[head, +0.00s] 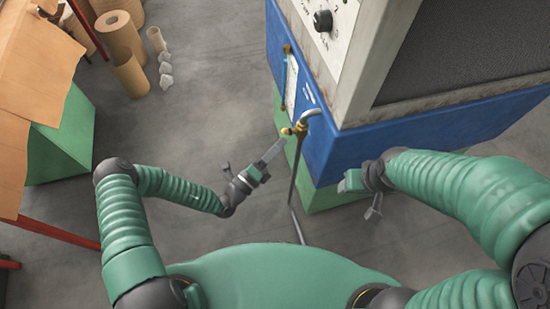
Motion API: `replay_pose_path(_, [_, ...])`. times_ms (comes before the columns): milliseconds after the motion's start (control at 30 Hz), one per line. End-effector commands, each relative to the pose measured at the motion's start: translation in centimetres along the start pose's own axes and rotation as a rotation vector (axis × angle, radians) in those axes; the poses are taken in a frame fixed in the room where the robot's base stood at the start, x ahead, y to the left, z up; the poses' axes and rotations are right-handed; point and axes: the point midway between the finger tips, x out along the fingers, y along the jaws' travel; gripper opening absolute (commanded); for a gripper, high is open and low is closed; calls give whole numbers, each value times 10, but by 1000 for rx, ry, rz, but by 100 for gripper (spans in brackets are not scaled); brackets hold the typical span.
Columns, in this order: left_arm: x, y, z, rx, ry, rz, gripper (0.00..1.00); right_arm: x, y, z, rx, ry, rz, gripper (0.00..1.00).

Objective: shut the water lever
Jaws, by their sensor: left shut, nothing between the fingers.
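A small brass tap (299,130) with its lever sits near the lower left corner of the blue cabinet, with a curved grey spout pipe (311,114) above it. The lever's exact angle is too small to tell. My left gripper (279,145) is shut and empty, its fingertips just below and left of the tap; whether they touch it I cannot tell. My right gripper (343,183) is in front of the cabinet's lower edge, to the lower right of the tap and apart from it. Its fingers are too small and foreshortened to tell whether they are open.
The blue and white cabinet (395,132) with a black knob (323,20) fills the upper right. A thin dark pipe (296,175) runs down from the tap to the floor. Cardboard rolls (118,37) stand at the upper left, near a green block (62,142).

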Motion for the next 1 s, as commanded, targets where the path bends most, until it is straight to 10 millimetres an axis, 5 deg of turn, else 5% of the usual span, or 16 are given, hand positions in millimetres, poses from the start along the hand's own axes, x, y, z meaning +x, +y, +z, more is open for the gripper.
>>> replay_pose_path(1000, [5,3,8,81,1,-58,0,7,0,2,1,0,0,63])
